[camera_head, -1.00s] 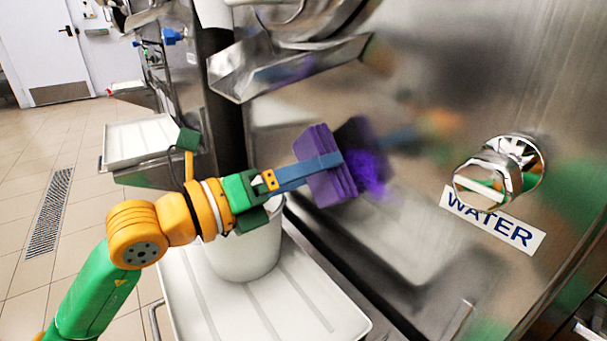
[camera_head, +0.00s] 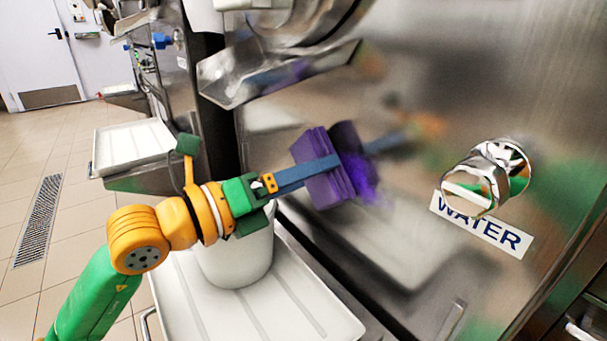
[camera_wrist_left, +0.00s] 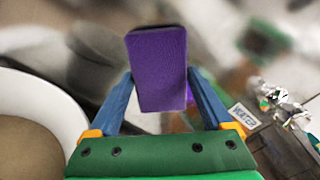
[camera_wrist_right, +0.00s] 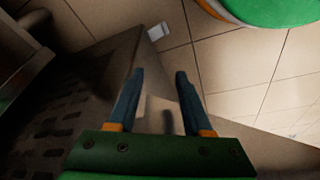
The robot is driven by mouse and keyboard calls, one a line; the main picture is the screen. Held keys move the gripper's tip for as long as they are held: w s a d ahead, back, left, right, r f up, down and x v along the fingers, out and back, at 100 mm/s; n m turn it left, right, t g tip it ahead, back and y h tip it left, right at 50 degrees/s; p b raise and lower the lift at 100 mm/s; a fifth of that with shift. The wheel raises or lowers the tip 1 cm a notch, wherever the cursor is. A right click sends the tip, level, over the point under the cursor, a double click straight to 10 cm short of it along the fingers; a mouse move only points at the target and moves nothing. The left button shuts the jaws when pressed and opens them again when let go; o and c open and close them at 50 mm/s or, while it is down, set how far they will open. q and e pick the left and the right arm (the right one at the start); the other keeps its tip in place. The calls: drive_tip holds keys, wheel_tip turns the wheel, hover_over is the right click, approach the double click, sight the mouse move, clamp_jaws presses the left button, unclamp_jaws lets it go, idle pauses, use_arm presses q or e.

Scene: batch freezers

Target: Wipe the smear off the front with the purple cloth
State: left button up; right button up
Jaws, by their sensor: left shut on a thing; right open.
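The purple cloth (camera_head: 321,180) is a thick folded pad, held upright and slightly tilted close to the steel front (camera_head: 420,60). My left gripper (camera_head: 331,164) is shut on it. The left wrist view also shows the cloth (camera_wrist_left: 158,68) between the two blue fingers. A bright violet, ragged smear (camera_head: 366,179) shows on the front just right of the cloth, partly hidden by it. The cloth's dark reflection lies beside it. I cannot tell whether the cloth touches the front. My right gripper (camera_wrist_right: 160,76) is open and empty, above the floor.
A white bucket (camera_head: 236,262) stands on a white tray (camera_head: 318,322) below my left arm. A steel spout (camera_head: 235,80) juts out above the cloth. A tap (camera_head: 487,180) and a WATER label (camera_head: 481,224) are at the right. Another white tray (camera_head: 130,143) is at the left.

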sight(329, 185)
use_arm(q)
drive_tip(key=shift+w+d, duration=0.3)
drive_tip(key=shift+d, duration=0.2)
drive_tip(key=shift+s+d, duration=0.5)
drive_tip(key=shift+s, duration=0.25)
drive_tip(key=shift+s+d, duration=0.45)
drive_tip(key=shift+s, duration=0.3)
drive_tip(key=shift+s+d, duration=1.1)
drive_tip(key=shift+s, duration=0.25)
drive_tip(key=shift+s+d+b, duration=0.15)
drive_tip(key=shift+s+d, duration=0.4)
drive_tip(key=shift+s, duration=0.2)
drive_tip(key=shift+s+d+b, duration=0.15)
drive_tip(key=shift+s+d, duration=0.35)
drive_tip(key=shift+s, duration=0.2)
drive_tip(key=shift+w+a+r+b, duration=0.1)
drive_tip(key=shift+w+a+b, duration=0.1)
drive_tip(key=shift+w+a, duration=0.55)
drive_tip(key=shift+w+a+b, duration=0.2)
drive_tip(key=shift+w+a, duration=0.25)
drive_tip(key=shift+w, duration=0.55)
drive_tip(key=shift+w+a, duration=0.65)
drive_tip(key=shift+w, duration=0.2)
drive_tip(key=shift+w+a, duration=0.6)
drive_tip(key=shift+w, duration=0.3)
drive_tip(key=shift+w+a, duration=0.65)
drive_tip(key=shift+w, duration=0.2)
